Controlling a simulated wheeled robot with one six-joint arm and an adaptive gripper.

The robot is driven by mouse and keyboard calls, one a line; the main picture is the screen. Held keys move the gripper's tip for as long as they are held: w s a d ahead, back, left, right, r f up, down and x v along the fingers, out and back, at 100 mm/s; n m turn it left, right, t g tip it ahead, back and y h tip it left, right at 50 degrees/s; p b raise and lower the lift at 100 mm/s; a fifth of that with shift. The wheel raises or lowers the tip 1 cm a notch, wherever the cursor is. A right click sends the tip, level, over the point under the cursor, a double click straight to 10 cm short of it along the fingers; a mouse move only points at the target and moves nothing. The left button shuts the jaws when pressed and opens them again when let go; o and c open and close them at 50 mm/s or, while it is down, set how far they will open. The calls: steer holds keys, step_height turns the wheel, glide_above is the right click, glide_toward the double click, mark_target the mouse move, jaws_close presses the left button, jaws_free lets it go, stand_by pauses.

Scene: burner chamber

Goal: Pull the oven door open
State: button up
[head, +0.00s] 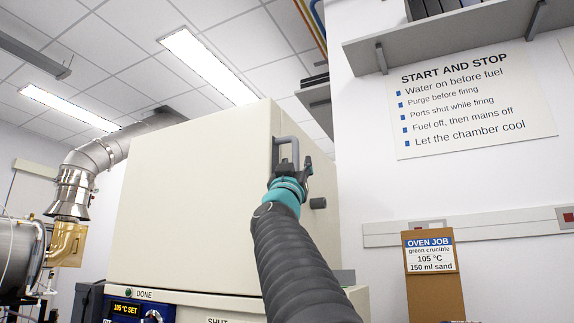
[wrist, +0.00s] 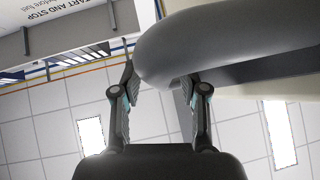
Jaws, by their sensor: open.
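The oven door (head: 185,195) is a large cream panel. It looks shut, with no gap visible along its edges. Its grey bar handle (head: 276,150) is near the upper right edge of the door. My gripper (head: 294,164) is open at the handle, at the end of my raised arm. In the wrist view the thick, rounded handle (wrist: 225,40) fills the upper right and passes close by both fingertips. The fingers are apart and not closed on it. I cannot tell whether the bar lies fully between them.
A dark knob (head: 318,203) sticks out on the oven's right side, close to my arm. A control panel (head: 140,311) is below the door. A metal duct (head: 95,160) stands left. A wall shelf (head: 455,38) and brown job board (head: 434,290) are at right.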

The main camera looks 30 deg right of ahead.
steer(key=shift+w+d+r, duration=0.1)
jaws_close()
stand_by(0.3)
